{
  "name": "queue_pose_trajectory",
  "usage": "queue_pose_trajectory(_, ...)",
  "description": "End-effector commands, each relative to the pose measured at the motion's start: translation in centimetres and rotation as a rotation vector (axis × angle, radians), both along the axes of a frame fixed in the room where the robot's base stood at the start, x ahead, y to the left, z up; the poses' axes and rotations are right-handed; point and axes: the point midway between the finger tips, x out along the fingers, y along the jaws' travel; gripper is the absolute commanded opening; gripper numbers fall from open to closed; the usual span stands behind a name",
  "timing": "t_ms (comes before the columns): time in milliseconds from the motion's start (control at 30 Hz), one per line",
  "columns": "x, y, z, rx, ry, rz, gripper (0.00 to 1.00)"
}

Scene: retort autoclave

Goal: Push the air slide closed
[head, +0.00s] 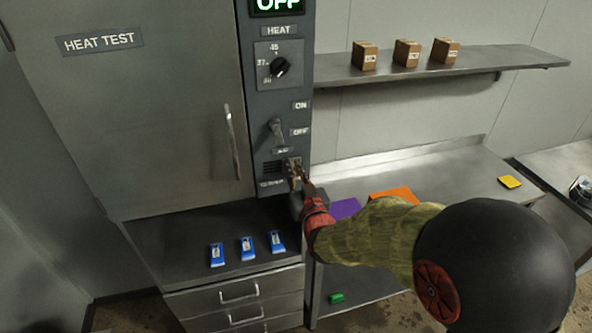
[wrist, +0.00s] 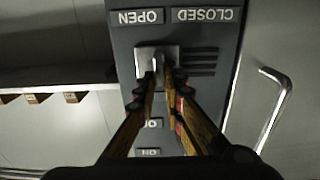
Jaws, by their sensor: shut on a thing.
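The air slide (wrist: 143,57) is a small silver plate with a raised tab on the grey control panel. In the wrist view, which is upside down, it sits under the OPEN label (wrist: 141,17). The dark vent slots (wrist: 200,62) beside it, under the CLOSED label (wrist: 205,14), are uncovered. My gripper (wrist: 164,80) is shut on the slide's tab. In the head view my gripper (head: 294,172) is at the panel's lower right, hiding most of the slide; the vent slots (head: 272,167) show to its left.
The cabinet door handle (head: 232,142) stands out left of the panel. A lever switch (head: 276,129) and heat dial (head: 280,67) are above. Blue packs (head: 247,248) lie on the ledge below. A steel bench (head: 440,168) and a shelf with boxes (head: 407,53) are at right.

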Motion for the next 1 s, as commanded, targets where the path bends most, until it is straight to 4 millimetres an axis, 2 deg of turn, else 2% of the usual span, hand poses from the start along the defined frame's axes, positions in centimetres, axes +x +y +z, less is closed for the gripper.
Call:
queue_pose_trajectory(200,-1.0,3.5,-0.4,0.001,-0.005,0.006,0.00)
queue_pose_trajectory(400,-1.6,5.7,-0.2,0.001,-0.003,0.004,0.00)
queue_pose_trajectory(767,-1.8,6.1,0.0,0.000,-0.001,0.004,0.00)
queue_pose_trajectory(800,-1.8,6.1,0.0,0.000,-0.001,0.004,0.11)
queue_pose_trajectory(1000,-1.7,6.1,0.0,0.000,-0.001,0.004,0.22)
